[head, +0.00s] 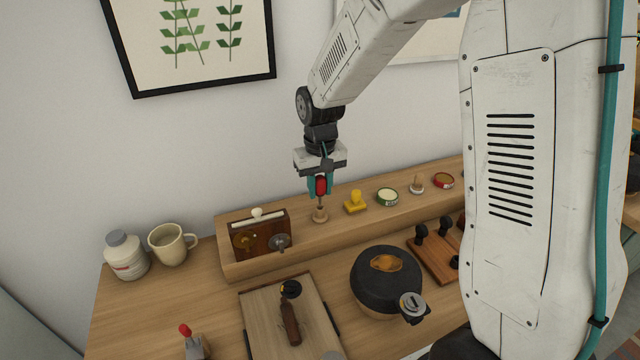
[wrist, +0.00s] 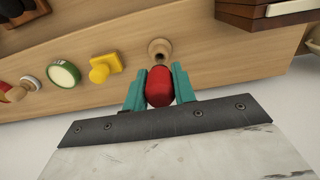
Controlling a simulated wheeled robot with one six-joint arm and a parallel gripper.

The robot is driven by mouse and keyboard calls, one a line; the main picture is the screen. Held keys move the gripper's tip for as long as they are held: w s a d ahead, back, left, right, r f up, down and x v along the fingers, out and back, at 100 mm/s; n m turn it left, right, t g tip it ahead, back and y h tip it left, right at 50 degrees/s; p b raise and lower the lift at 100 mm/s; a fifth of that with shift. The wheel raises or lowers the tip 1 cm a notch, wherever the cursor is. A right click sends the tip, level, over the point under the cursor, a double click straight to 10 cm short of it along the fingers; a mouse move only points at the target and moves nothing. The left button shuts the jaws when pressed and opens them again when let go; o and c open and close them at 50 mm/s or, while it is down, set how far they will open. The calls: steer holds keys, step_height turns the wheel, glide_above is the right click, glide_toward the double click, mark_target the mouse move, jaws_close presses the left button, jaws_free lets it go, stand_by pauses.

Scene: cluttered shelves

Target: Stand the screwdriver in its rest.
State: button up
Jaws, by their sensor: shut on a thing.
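The screwdriver (head: 321,185) has a red handle and points down, close to upright. My gripper (head: 320,186) is shut on its red handle, with a teal finger on each side. In the wrist view the handle (wrist: 159,86) sits between the fingers (wrist: 160,88). The rest appears to be a small round wooden holder (head: 320,215) on the raised ledge, directly below the screwdriver. It also shows in the wrist view (wrist: 160,48), just beyond the handle. The thin shaft reaches down to the holder, but I cannot tell whether its tip is inside.
A yellow block (head: 355,202), a green-rimmed tin (head: 387,196), a wooden peg piece (head: 417,184) and a red tin (head: 443,181) line the ledge to the right. A dark wooden box (head: 262,238) stands left. A black round pot (head: 386,282) sits in front, below the ledge.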

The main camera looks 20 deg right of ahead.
mark_target(320, 177)
steer(key=shift+f, duration=2.1)
stand_by(0.3)
steer(key=o, duration=1)
step_height(320, 177, up, 8)
steer(key=shift+f, duration=0.1)
steer(key=shift+t, duration=0.7)
steer(key=s+d+r, duration=0.1)
steer(key=s+r, duration=0.3)
steer(key=s, duration=0.6)
steer(key=s+d+r, duration=0.1)
steer(key=s+r, duration=0.3)
steer(key=s, duration=0.6)
steer(key=s+d+r, duration=0.1)
steer(key=s+r, duration=0.3)
steer(key=s, duration=0.6)
steer(key=shift+r, duration=0.35)
